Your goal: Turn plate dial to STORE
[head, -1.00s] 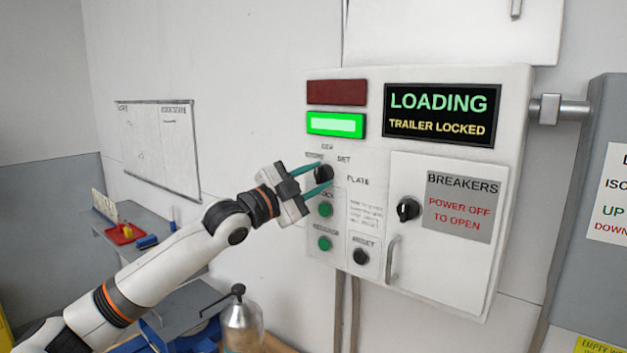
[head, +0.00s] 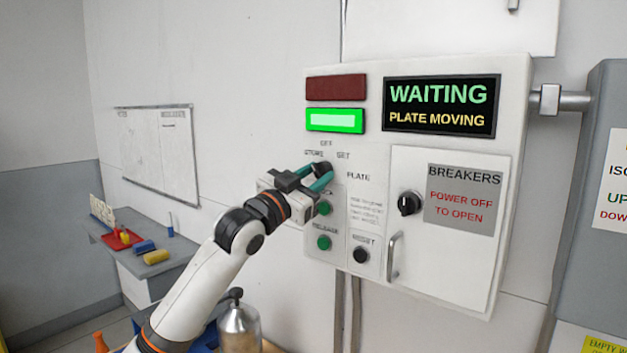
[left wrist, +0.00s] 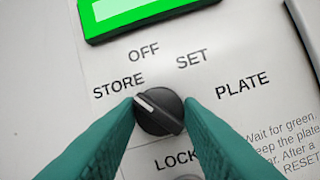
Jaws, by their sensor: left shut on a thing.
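The plate dial (left wrist: 158,112) is a round black knob with a white pointer line, marked STORE, OFF, SET and PLATE around it. In the left wrist view its pointer aims up and left, toward the word STORE. My left gripper (left wrist: 160,116) is shut on the dial, with one teal finger on each side of it. In the head view the dial (head: 322,169) is partly hidden behind the gripper (head: 315,177). The display (head: 440,106) reads WAITING, PLATE MOVING. My right gripper is not in view.
A green lamp (head: 335,120) is lit below a dark red one (head: 336,87). Green buttons (head: 324,243) and a black RESET knob (head: 361,255) sit below the dial. The breaker door (head: 450,220) with its handle is to the right. A metal bottle (head: 239,328) stands below my arm.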

